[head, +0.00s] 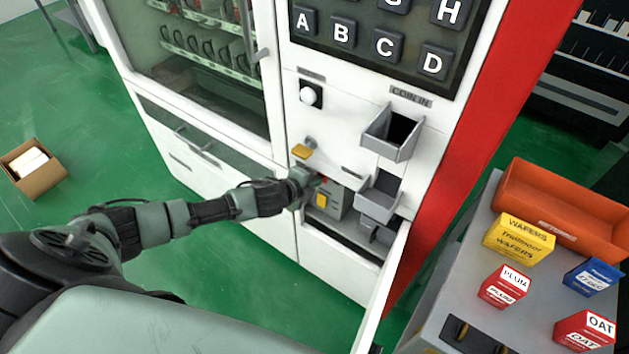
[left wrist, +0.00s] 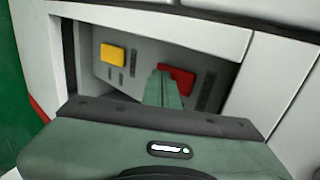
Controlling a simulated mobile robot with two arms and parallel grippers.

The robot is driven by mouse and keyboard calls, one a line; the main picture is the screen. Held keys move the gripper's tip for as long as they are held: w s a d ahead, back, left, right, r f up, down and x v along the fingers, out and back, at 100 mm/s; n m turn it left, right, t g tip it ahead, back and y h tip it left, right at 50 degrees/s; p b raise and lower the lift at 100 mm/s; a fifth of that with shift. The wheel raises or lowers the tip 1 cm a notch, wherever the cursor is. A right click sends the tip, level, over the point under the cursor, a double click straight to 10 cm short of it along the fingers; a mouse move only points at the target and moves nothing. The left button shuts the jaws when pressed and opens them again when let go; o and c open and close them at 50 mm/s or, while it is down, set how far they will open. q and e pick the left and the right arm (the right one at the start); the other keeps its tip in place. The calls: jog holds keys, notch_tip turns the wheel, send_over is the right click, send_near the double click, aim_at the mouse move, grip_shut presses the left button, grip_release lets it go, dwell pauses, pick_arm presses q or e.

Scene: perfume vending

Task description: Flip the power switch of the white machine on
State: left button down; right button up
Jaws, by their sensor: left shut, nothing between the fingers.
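The white machine (head: 315,235) stands in front of me with an open recess low on its front. In the left wrist view, a red rocker switch (left wrist: 184,82) and a yellow button (left wrist: 112,54) sit on a grey panel inside the recess. My left gripper (head: 314,181) reaches into this opening from the left. Its fingers (left wrist: 160,86) are shut and empty, with the tips at the left part of the red switch and partly covering it. I cannot tell whether they touch it, or which way the switch is set. My right gripper is not in view.
An open white door (head: 385,290) sticks out right of the recess. Coin trays (head: 393,132) jut out above it. A grey table (head: 463,292) at the right holds an orange bin (head: 560,214) and small boxes. A cardboard box (head: 38,178) lies on the green floor.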

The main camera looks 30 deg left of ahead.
pick_arm(q)
jog(key=shift+w+d+f+t+b, duration=0.15)
jog(key=shift+t+b, duration=0.15)
jog(key=shift+b, duration=0.55)
jog(key=shift+r+p, duration=0.95)
jog(key=shift+r, duration=0.05)
jog(key=shift+f, duration=0.1)
